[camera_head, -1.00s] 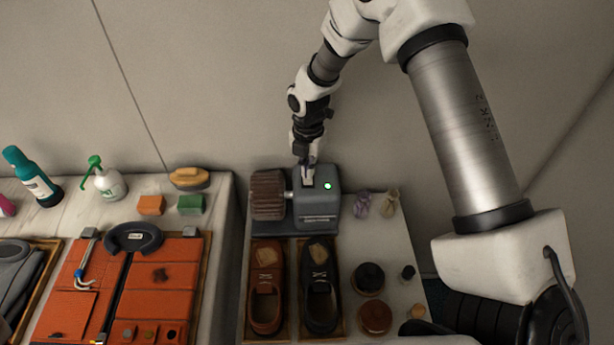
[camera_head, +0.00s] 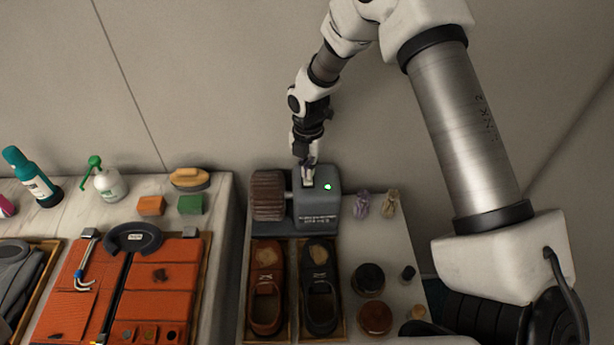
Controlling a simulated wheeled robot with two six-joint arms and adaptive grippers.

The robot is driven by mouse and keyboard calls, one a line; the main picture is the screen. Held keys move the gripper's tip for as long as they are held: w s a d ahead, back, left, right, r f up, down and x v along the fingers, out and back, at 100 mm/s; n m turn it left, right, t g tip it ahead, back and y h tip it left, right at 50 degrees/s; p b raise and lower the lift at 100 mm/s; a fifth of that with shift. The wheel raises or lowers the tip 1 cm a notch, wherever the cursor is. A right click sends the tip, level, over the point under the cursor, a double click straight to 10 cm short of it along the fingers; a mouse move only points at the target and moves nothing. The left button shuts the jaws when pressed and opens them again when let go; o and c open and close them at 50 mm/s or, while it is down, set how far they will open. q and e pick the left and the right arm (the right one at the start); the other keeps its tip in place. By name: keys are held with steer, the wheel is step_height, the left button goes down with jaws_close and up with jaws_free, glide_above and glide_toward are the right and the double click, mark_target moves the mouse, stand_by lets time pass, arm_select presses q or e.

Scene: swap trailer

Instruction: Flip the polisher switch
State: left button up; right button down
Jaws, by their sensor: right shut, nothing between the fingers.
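The polisher (camera_head: 318,208) is a grey box with a brown ridged roller on its left side, at the back of the right-hand counter. A small green light (camera_head: 327,187) glows on its top. My right gripper (camera_head: 308,183) points down at the top of the box, just left of the light, shut with nothing held. Its tips are at or very close to the box's top. The switch itself is hidden behind the fingers, so its position cannot be told. My left gripper is not in view.
A brown shoe (camera_head: 266,290) and a black shoe (camera_head: 320,290) lie in front of the polisher. Round tins (camera_head: 369,280) and small cloth bundles (camera_head: 362,204) are to the right. An orange leather piece (camera_head: 140,285), brush (camera_head: 189,178) and bottles (camera_head: 104,180) occupy the left counter.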

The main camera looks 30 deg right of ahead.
mark_target(308, 181)
steer(key=shift+f+b, duration=0.6)
steer(key=shift+f, duration=0.6)
stand_by(0.5)
step_height(308, 181, up, 7)
steer(key=p, duration=0.6)
stand_by(0.4)
